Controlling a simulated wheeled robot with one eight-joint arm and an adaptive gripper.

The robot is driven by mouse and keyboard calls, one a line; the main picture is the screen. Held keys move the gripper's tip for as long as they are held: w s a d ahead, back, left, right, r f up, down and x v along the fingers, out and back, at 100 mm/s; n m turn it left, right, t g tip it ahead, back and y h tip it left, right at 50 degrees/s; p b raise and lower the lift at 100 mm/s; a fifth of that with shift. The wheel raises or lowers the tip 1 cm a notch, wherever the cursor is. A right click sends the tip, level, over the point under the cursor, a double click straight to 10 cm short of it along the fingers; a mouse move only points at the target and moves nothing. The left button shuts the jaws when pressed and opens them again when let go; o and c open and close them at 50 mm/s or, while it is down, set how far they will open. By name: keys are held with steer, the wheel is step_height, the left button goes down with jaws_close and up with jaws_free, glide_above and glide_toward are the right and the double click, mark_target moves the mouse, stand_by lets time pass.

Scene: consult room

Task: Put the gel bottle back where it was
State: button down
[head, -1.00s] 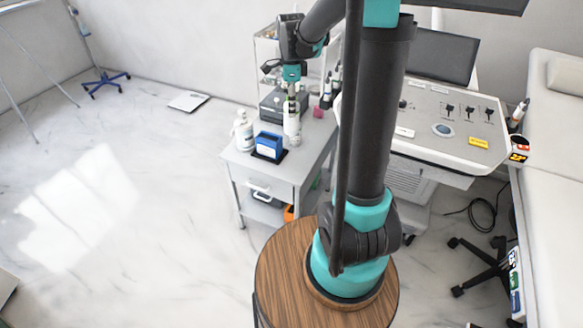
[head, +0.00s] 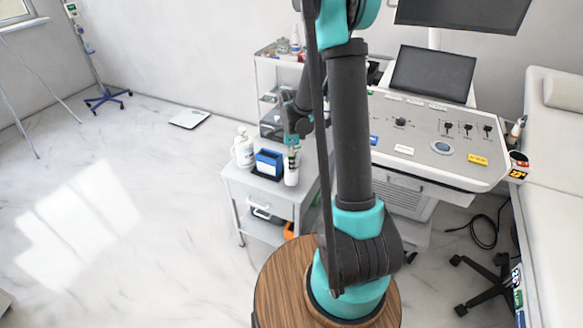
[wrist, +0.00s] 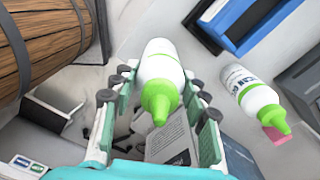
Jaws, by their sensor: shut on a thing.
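My gripper (head: 292,150) is shut on a white gel bottle with a green nozzle cap (wrist: 163,72). In the head view the held bottle (head: 291,171) is upright at the right front part of the grey cart top (head: 245,181), just right of the blue box (head: 268,162). I cannot tell whether its base touches the cart. In the wrist view my gripper (wrist: 158,110) has one finger on each side of it. A second white bottle with a green cap, lettered with gel (wrist: 248,88), is to its right, apart from it.
A white pump bottle (head: 243,149) stands left of the blue box. A pink block (wrist: 275,135) is by the second bottle. A metal shelf unit (head: 267,75) is behind the cart, and an ultrasound console (head: 420,135) is to its right.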

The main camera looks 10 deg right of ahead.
steer(key=shift+f, duration=1.55)
steer(key=shift+f, duration=0.1)
steer(key=c, duration=0.8)
jaws_free()
